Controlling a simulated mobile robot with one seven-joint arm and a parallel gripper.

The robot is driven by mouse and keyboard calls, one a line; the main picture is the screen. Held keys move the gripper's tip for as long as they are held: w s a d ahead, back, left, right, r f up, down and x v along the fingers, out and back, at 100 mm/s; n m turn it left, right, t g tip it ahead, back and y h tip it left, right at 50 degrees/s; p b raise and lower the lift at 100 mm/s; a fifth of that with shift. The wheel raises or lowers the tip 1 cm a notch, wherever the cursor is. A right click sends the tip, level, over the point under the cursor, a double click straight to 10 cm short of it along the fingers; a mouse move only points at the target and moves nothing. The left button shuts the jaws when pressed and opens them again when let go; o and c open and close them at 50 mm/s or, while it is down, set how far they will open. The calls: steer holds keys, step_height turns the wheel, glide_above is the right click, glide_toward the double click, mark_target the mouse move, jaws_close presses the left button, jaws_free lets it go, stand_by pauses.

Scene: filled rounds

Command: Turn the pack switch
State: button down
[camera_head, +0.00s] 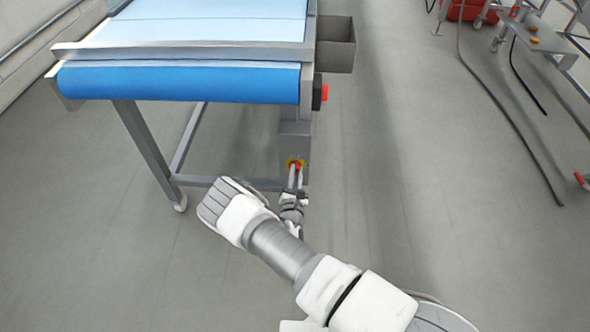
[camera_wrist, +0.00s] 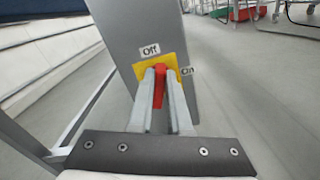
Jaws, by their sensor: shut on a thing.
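The pack switch is a red handle (camera_wrist: 160,86) on a yellow plate (camera_wrist: 171,62), fixed to a grey post or box (camera_wrist: 135,22). A label "Off" (camera_wrist: 150,50) sits above the plate and a label "On" (camera_wrist: 187,71) at its right. The handle stands close to upright, its top towards the "Off" label. My gripper (camera_wrist: 160,80) is shut on the red handle, one finger on each side. In the head view the switch (camera_head: 296,163) is small, under the conveyor's right end, with my gripper (camera_head: 296,176) at it.
A conveyor with a blue belt (camera_head: 180,82) stands above and left of the switch, on grey legs (camera_head: 147,150). A red button (camera_head: 325,92) and a grey bin (camera_head: 336,45) are on its right side. Cables (camera_head: 500,105) lie on the floor at right. The middle floor is clear.

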steer(key=shift+d+m, duration=0.1)
steer(key=shift+m, duration=0.5)
steer(key=shift+p, duration=0.3)
steer(key=c, duration=0.9)
jaws_free()
steer(key=shift+o, duration=0.2)
steer(key=shift+s, duration=0.1)
